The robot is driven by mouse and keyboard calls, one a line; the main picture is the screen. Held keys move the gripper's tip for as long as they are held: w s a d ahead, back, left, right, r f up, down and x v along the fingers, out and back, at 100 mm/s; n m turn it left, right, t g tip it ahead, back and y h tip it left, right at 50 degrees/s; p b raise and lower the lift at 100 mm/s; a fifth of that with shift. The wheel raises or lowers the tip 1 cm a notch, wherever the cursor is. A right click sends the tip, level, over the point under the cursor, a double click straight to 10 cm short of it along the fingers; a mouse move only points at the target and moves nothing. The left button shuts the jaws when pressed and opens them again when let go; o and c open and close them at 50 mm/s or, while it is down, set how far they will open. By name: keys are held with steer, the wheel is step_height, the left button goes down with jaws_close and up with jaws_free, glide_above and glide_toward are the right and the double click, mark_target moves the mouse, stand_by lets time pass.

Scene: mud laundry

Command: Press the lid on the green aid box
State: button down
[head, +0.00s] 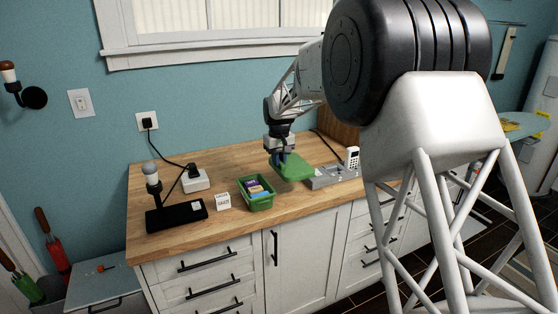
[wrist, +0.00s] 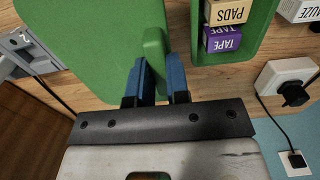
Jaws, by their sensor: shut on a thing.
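The green aid box (head: 262,206) stands open on the wooden counter with packets inside. In the wrist view its green wall (wrist: 262,32) is at the upper right, with a PADS box (wrist: 229,11) and a purple TAPE box (wrist: 222,40) inside. The green lid (head: 296,168) is right of the box and apart from it; it fills the upper left of the wrist view (wrist: 75,50). My gripper (head: 281,157) is shut on the lid's raised grip, with its blue fingers (wrist: 160,75) on either side. The gap below the lid is unclear.

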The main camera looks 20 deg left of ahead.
step_height(320, 180, up, 3)
glide_above(242, 189)
steer(key=shift+w, duration=0.1)
steer(key=shift+f, duration=0.25)
stand_by(0.4)
steer(key=shift+f, duration=2.8)
steer(key=shift+f, duration=0.85)
stand_by(1.2)
steer(key=c, duration=0.5)
jaws_free()
steer(key=shift+c, duration=0.2)
steer(key=shift+r, duration=0.1)
